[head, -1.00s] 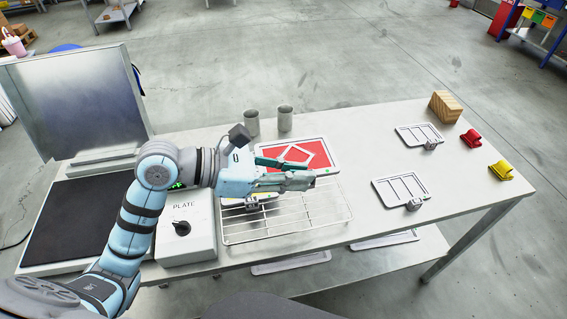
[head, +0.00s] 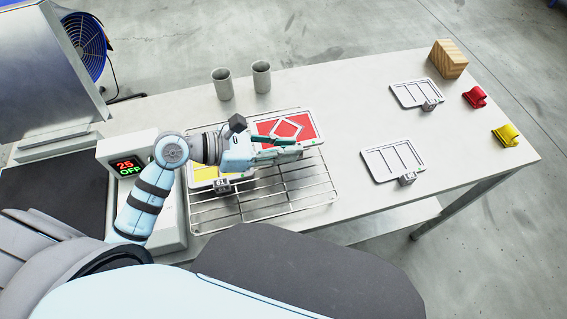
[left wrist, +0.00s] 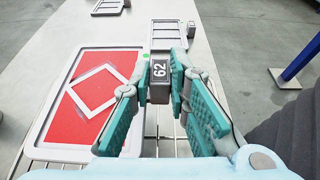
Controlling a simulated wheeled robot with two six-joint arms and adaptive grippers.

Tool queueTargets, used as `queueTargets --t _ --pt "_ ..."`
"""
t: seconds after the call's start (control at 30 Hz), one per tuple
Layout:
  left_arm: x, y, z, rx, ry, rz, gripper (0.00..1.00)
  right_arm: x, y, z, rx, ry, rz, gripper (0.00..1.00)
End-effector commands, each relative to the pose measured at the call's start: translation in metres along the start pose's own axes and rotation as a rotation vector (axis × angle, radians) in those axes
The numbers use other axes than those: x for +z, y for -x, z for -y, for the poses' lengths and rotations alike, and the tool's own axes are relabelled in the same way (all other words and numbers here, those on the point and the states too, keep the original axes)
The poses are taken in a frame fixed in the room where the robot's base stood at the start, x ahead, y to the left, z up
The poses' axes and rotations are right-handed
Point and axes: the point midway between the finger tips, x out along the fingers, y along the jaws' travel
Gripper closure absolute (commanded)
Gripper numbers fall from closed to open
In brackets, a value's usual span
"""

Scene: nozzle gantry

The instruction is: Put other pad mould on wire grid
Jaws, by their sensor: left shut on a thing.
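The red pad mould (head: 310,122), a pale-rimmed tray with a white diamond outline, appears over the back right of the wire grid (head: 290,200). My left gripper (head: 297,149) is shut on its grey block. In the left wrist view this block (left wrist: 161,90) reads 62 between the fingers, and the red pad (left wrist: 75,118) lies to the left. I cannot tell whether the mould touches the wires. The yellow pad mould (head: 204,173), with a block marked 61, is on the grid's left part, partly hidden by my arm. My right gripper is not in view.
Two grey cups (head: 222,84) stand behind the grid. Two empty pale frames (head: 392,160) lie to the right, near a wooden block (head: 448,60) and red (head: 475,97) and yellow (head: 506,135) items. The plate unit (head: 128,165) at left reads 25 OFF.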

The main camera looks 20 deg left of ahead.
Motion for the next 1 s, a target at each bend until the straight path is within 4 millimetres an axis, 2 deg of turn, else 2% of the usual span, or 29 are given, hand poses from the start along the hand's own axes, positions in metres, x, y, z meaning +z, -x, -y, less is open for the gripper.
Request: queueTargets --t 0.03,0.13,0.4,0.77,0.8,0.9,1.0 --pt "-0.010 -0.004 0.000 -0.001 0.003 0.003 1.00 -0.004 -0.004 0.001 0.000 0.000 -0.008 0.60" --pt "-0.020 -0.009 0.000 -0.002 0.001 0.003 1.00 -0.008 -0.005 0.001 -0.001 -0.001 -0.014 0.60" --pt "-0.061 -0.024 0.001 -0.004 0.000 0.003 1.00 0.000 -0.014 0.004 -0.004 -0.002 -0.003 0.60" --pt "-0.066 -0.026 0.000 -0.003 -0.003 0.003 1.00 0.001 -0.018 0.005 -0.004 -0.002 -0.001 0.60" --pt "-0.065 -0.025 0.001 -0.004 -0.002 0.001 0.77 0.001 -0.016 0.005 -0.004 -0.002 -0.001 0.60" --pt "-0.065 -0.025 0.001 -0.004 -0.002 0.001 0.64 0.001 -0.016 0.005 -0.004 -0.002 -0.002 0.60" --pt "-0.064 -0.025 0.001 -0.004 -0.002 0.001 0.64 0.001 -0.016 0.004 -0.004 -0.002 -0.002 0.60"
